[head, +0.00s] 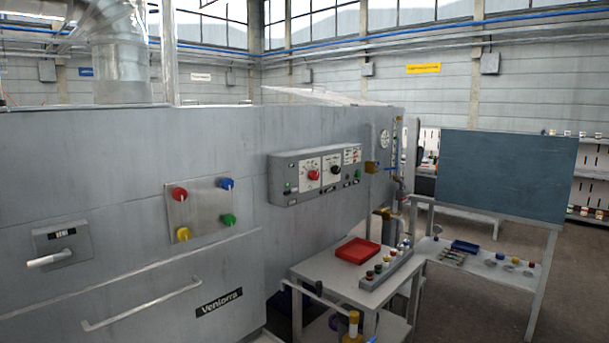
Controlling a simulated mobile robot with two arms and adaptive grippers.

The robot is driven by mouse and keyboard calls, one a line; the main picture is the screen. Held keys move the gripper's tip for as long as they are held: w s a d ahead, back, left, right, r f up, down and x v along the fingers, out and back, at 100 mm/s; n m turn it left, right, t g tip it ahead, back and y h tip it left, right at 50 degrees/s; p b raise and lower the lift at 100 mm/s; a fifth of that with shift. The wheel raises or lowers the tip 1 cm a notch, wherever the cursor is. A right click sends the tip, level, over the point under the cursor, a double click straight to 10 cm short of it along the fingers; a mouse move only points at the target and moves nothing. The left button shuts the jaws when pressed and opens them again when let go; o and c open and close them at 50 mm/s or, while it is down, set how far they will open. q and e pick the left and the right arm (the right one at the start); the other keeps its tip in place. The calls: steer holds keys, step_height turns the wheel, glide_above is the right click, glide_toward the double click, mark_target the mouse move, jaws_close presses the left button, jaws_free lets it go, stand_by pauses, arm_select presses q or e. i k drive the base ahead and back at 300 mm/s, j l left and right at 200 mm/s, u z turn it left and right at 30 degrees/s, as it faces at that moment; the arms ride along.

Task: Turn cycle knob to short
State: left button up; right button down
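A grey control box (316,175) is mounted on the machine's wall at the middle of the head view. It has a dial with a red knob (313,175) and, to its right, a dial with a black knob (335,169). A separate square plate (201,210) to the left carries a red knob (180,194), a blue knob (227,184), a yellow knob (183,234) and a green knob (229,220). The labels are too small to read, so I cannot tell which is the cycle knob or where it points. Neither gripper is in view.
The machine has a lever handle (51,258) and a long bar handle (140,305) at left. A small table (318,273) with a red tray (358,251) and a button strip (386,268) stands below the control box. A bench with a dark board (505,174) is at right.

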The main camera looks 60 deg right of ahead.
mark_target(336, 169)
steer(key=z, duration=2.2)
steer(key=i+l+z, duration=0.1)
steer(key=i+z, duration=0.15)
steer(key=z, duration=0.15)
steer(key=i+l+z, duration=0.1)
steer(key=z, duration=0.35)
steer(key=i+j, duration=0.05)
steer(key=i, duration=0.05)
